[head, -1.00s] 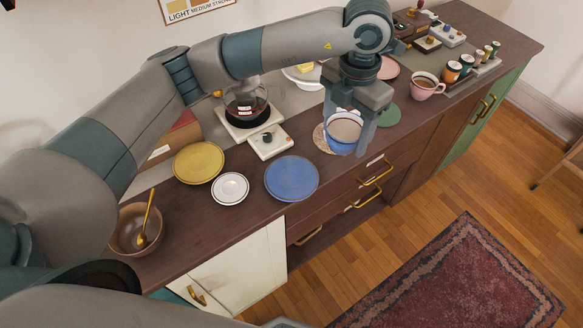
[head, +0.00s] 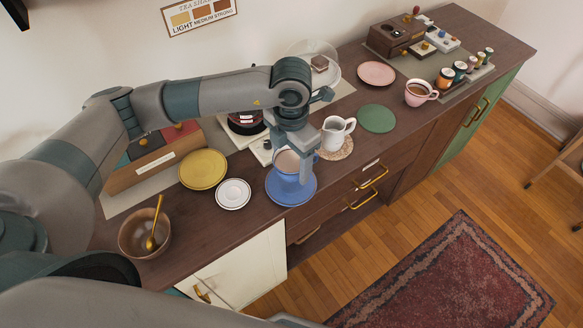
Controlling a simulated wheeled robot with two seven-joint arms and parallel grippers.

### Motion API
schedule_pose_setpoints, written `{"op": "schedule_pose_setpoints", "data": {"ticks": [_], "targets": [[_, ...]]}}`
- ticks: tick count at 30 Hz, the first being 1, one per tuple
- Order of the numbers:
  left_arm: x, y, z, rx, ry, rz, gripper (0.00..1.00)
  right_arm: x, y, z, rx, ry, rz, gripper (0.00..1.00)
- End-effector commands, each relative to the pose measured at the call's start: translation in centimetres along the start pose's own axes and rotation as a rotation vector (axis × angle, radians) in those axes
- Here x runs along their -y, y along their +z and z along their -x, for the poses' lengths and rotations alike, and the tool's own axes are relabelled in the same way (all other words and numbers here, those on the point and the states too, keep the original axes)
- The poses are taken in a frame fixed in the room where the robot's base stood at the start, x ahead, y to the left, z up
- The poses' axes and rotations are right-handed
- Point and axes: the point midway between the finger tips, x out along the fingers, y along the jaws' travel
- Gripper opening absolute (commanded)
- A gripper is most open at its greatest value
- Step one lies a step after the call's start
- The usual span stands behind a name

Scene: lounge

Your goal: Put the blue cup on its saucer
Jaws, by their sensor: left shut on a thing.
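The blue cup (head: 286,176), with a pale brownish drink inside, is upright over the blue saucer (head: 291,195) in the head view. My left gripper (head: 294,166) comes down from above and is shut on the cup; one finger hides its right side. I cannot tell whether the cup's base touches the saucer or hangs just above it. The saucer lies flat near the counter's front edge. My right gripper is not in view.
A white saucer (head: 233,194) and a yellow plate (head: 203,169) lie to the left. A white pitcher (head: 335,133) on a woven coaster (head: 338,152) stands to the right, near a green saucer (head: 377,118). A brown bowl (head: 131,229) with a spoon is far left.

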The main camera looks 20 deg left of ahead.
Motion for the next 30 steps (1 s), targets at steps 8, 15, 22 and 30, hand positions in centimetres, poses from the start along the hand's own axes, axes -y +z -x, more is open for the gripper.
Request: {"op": "schedule_pose_setpoints", "data": {"ticks": [8,15,22,30], "targets": [[0.0,0.0,-0.2,-0.001,-0.001,0.001,0.37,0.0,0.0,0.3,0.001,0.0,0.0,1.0],[0.1,0.0,-2.5,-0.004,-0.002,0.002,0.37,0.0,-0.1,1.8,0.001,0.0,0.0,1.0],[0.1,0.0,-4.0,0.0,-0.001,0.0,0.37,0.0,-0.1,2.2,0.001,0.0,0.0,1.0],[0.1,0.1,-4.1,0.0,-0.001,0.0,0.37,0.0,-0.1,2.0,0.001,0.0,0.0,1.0]]}}
